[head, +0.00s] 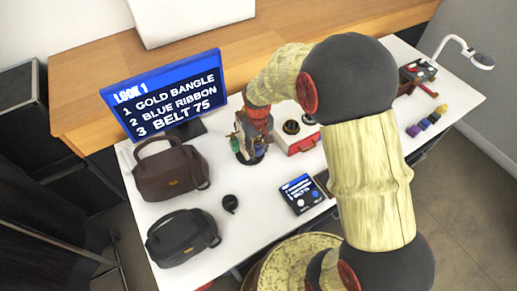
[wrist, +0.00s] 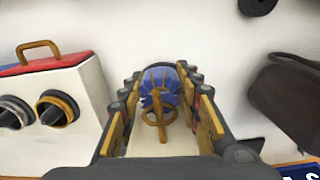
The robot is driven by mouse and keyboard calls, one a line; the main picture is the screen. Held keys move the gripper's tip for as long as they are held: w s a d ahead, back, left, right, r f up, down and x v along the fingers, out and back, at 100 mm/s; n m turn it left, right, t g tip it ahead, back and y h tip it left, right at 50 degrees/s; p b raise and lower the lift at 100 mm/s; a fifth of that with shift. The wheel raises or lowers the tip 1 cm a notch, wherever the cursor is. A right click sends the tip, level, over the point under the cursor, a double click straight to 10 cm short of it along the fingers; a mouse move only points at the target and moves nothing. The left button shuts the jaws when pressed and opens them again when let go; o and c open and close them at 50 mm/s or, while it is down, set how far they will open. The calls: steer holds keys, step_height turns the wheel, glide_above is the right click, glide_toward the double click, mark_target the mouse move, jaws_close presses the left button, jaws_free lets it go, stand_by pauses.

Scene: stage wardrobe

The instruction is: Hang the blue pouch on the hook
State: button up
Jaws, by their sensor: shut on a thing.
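The blue pouch (wrist: 161,78) shows between the two fingers of my gripper (wrist: 160,88) in the wrist view. My gripper is shut on it, with a finger against each side. A golden ring with spokes (wrist: 158,112) lies in front of the blue; I cannot tell whether it belongs to the pouch. In the head view my gripper (head: 250,146) points down over the middle of the white table, and small blue patches show at its fingers. I cannot make out the hook clearly in either view.
A brown bag (head: 170,172) and a black bag (head: 183,238) stand at left. A screen (head: 165,92) stands behind them. A red-and-white box (head: 299,141) is close to the right of my gripper. A black coil (head: 230,203) and a small panel (head: 301,194) lie in front.

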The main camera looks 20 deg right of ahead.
steer(key=shift+f, duration=0.15)
steer(key=o, duration=1.1)
steer(key=shift+c, duration=0.2)
steer(key=shift+o, duration=0.4)
step_height(320, 180, up, 12)
steer(key=shift+w+f, duration=0.1)
steer(key=shift+f, duration=0.15)
steer(key=shift+r, duration=0.4)
